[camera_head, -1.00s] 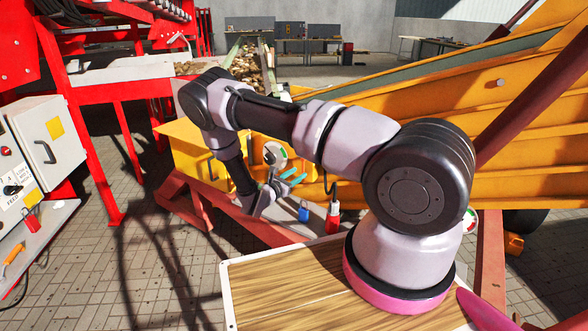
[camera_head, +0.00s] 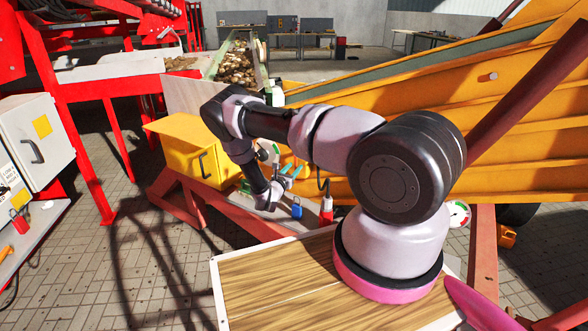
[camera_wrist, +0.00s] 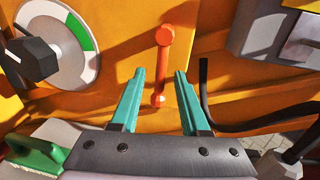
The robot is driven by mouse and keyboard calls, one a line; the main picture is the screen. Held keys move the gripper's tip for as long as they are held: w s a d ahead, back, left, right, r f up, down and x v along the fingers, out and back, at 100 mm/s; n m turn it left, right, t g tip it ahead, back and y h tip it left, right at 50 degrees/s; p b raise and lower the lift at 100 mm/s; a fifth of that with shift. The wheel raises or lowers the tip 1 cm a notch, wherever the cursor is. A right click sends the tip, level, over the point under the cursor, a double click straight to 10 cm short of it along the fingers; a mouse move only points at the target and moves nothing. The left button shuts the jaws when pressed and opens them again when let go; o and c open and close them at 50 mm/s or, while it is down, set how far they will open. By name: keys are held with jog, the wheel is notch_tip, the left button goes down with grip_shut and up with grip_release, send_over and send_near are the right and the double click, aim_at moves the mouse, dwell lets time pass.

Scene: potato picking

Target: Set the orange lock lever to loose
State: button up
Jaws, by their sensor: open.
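The orange lock lever (camera_wrist: 163,62) shows in the wrist view against the orange machine panel. It stands upright, with its round, thicker end at the top and its lower end between my fingers. My gripper (camera_wrist: 160,72) has two teal fingers, open and empty, one on each side of the lever, with a gap on both sides. I cannot tell how deep the fingertips are relative to the lever. In the head view my gripper (camera_head: 290,170) is at the machine's side, where the lever is too small to make out surely. No loose marking is readable.
A round white and green dial (camera_wrist: 88,35) with a black knob (camera_wrist: 32,58) is left of the lever. A grey box (camera_wrist: 262,30) is at upper right, with a black cable (camera_wrist: 204,90) below.

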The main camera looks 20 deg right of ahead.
jog(key=shift+w+d, duration=0.15)
jog(key=shift+d, duration=0.05)
grip_shut()
dwell(1.4)
